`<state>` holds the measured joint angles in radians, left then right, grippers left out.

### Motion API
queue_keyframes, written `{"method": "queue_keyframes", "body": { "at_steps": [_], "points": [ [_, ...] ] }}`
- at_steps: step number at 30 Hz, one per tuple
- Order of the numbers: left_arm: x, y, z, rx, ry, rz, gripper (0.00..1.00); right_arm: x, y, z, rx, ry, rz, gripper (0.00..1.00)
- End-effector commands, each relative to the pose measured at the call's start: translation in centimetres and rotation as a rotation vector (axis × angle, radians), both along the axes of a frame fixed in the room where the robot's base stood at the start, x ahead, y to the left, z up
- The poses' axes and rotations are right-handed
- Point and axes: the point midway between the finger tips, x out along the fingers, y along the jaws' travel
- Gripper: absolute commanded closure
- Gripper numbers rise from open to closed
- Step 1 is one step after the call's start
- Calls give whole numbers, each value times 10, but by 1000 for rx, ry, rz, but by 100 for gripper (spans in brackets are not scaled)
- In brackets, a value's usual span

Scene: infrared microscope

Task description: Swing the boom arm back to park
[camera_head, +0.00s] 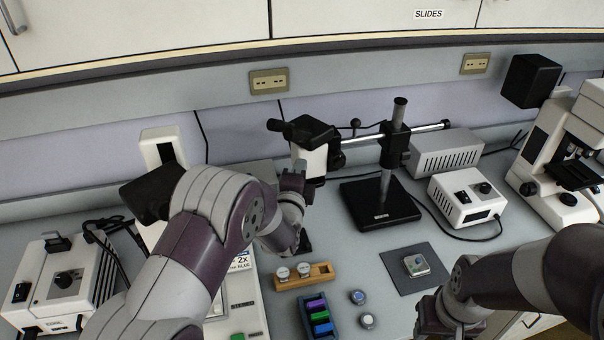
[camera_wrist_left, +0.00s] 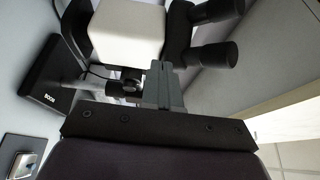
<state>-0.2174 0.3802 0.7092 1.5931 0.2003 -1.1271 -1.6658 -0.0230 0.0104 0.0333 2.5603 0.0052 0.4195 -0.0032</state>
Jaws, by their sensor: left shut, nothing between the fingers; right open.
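The boom stand has a black base (camera_head: 380,205), an upright post (camera_head: 385,185) and a horizontal boom arm (camera_head: 430,128) through a black clamp (camera_head: 394,148). The boom points left and carries a white and black microscope head (camera_head: 315,160) with dark eyepieces. My left gripper (camera_head: 297,175) is by the left side of the head, with its fingers shut and empty. In the left wrist view its fingers (camera_wrist_left: 162,82) overlap the head's white body (camera_wrist_left: 128,32) and eyepieces (camera_wrist_left: 215,50); I cannot tell whether they touch. My right gripper (camera_head: 435,312) is low, near the front, partly hidden by its arm.
A power box (camera_head: 465,200) and a grey box (camera_head: 447,153) stand right of the post. A white microscope (camera_head: 560,150) is at far right. A wooden holder (camera_head: 305,277), a colored rack (camera_head: 318,315) and a dark mat (camera_head: 405,278) lie in front. A white unit (camera_head: 60,285) stands left.

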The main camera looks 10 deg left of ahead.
Motion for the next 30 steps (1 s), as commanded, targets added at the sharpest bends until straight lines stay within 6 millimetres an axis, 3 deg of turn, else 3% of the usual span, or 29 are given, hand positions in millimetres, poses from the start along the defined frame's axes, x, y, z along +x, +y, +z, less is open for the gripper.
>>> {"method": "queue_keyframes", "body": {
  "at_steps": [13, 18, 23, 26, 27, 29, 30],
  "points": [
    [-78, 29, -3, 0, 1, 1, 100, 0, 0, -20, 0, 0, 0, 57],
    [-93, 33, -2, 0, 1, 0, 100, 0, 0, -21, 0, 0, 0, 57],
    [-94, 34, -2, -37, 6, 0, 100, 0, 0, -21, 0, 0, 0, 57],
    [-99, 32, -37, -236, 179, 6, 100, 0, 0, -21, 0, 0, 0, 57],
    [-110, 30, -64, -367, 326, 33, 100, 0, 0, -21, 0, 0, 0, 57],
    [-136, 30, -98, -595, 576, 131, 100, 0, 0, -21, 0, 0, 0, 57],
    [-160, 32, -114, -738, 734, 238, 100, 0, 0, -21, 0, 0, 0, 57]
  ]
}}
